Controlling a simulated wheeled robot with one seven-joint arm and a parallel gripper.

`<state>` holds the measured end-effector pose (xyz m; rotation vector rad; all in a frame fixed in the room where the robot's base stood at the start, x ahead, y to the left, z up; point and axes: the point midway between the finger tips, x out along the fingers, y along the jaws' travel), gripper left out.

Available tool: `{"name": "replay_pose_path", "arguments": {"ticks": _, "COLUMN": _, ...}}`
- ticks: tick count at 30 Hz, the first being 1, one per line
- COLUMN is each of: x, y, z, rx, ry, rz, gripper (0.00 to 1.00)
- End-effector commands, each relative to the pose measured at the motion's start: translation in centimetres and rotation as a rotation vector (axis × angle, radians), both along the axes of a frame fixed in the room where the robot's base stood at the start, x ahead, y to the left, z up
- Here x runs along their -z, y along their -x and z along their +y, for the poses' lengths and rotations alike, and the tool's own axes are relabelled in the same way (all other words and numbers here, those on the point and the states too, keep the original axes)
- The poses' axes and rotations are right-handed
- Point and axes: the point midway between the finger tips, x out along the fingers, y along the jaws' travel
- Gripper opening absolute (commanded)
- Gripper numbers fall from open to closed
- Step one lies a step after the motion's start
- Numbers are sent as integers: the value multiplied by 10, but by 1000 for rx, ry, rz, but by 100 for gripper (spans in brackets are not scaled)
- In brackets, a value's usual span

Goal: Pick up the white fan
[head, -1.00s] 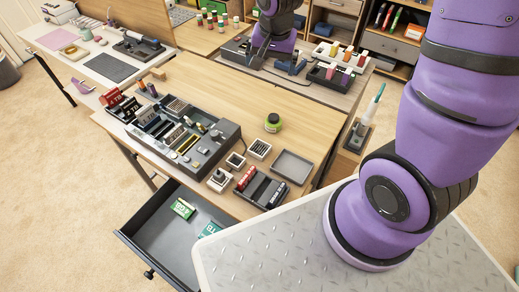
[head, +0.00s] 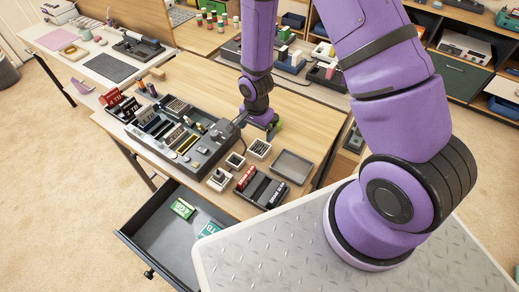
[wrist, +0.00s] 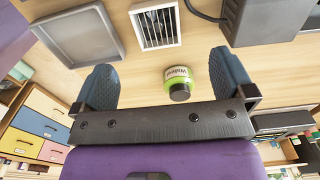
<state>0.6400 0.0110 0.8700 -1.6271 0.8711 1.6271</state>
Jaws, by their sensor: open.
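Small white square pieces stand on the wooden desk (head: 300,115), right of the dark organizer. One has a dark slatted face (head: 258,148) and shows at the top of the wrist view (wrist: 155,24). Another, smaller white-framed piece (head: 235,160) is just left of it. I cannot tell for certain which is the white fan. My gripper (wrist: 165,82) is open and empty, above the desk. In the wrist view the slatted piece lies beyond the fingertips, roughly centred between them. In the head view the gripper is partly hidden by my arm.
A green jar (wrist: 178,82) stands on the desk, seen between the fingers. A grey tray (head: 291,167) is right of the slatted piece. The dark organizer (head: 205,150) is on the left. An open drawer (head: 165,235) juts out at the front.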

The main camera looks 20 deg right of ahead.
Motion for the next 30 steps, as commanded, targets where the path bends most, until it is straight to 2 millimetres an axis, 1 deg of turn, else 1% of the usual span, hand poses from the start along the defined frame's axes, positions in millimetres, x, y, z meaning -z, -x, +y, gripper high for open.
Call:
{"name": "replay_pose_path", "arguments": {"ticks": 6, "x": 29, "y": 1, "z": -1, "rx": -1, "ry": 1, "rz": 3, "gripper": 100}}
{"name": "replay_pose_path", "arguments": {"ticks": 9, "x": 40, "y": 0, "z": 0, "rx": -3, "ry": 0, "rz": 2, "gripper": 100}}
{"name": "replay_pose_path", "arguments": {"ticks": 18, "x": 56, "y": 0, "z": -3, "rx": -1, "ry": 1, "rz": 1, "gripper": 100}}
{"name": "replay_pose_path", "arguments": {"ticks": 24, "x": 81, "y": 1, "z": -11, "rx": -2, "ry": 2, "rz": 2, "gripper": 100}}
{"name": "replay_pose_path", "arguments": {"ticks": 30, "x": 99, "y": 0, "z": -11, "rx": -2, "ry": 2, "rz": 1, "gripper": 100}}
